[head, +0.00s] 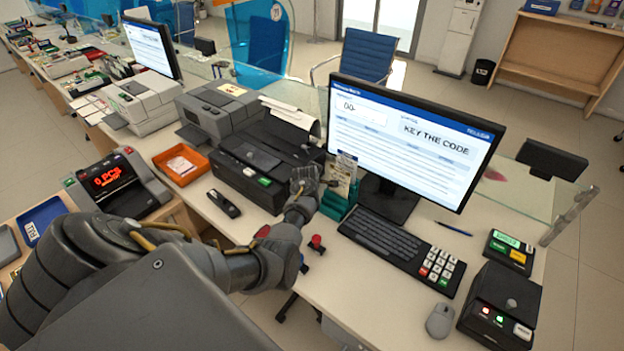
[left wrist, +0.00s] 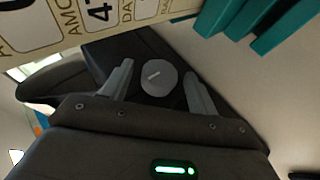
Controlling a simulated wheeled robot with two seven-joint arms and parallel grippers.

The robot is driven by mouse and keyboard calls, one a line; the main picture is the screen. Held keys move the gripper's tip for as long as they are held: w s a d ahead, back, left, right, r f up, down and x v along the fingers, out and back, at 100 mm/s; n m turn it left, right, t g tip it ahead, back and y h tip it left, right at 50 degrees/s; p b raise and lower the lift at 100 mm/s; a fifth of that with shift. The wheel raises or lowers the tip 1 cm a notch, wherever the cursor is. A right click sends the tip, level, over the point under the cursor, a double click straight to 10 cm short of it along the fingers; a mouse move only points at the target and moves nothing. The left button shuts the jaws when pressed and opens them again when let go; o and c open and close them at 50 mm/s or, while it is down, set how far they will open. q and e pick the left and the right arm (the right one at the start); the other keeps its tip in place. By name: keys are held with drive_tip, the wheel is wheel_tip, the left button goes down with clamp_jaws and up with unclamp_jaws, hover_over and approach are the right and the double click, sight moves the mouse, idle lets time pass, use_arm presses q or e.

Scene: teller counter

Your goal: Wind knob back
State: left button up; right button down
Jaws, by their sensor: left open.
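In the left wrist view, a round grey knob (left wrist: 159,77) with a short pale slanted mark sits on the dark side of a machine. My left gripper (left wrist: 159,69) is open, with one finger on each side of the knob and small gaps visible between. In the head view my left gripper (head: 304,180) is at the right side of the black printer (head: 240,185), and it hides the knob there. My right gripper is not in view.
A teal holder (head: 336,205) with printed cards stands close right of my left gripper. The monitor (head: 410,135) reads "KEY THE CODE". A keyboard (head: 385,240) lies before it. A black handset (head: 224,204) lies left.

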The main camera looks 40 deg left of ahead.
use_arm(q)
drive_tip(key=shift+r, duration=0.15)
drive_tip(key=v, duration=1)
drive_tip(key=shift+s+d+r, duration=0.15)
drive_tip(key=shift+s, duration=0.15)
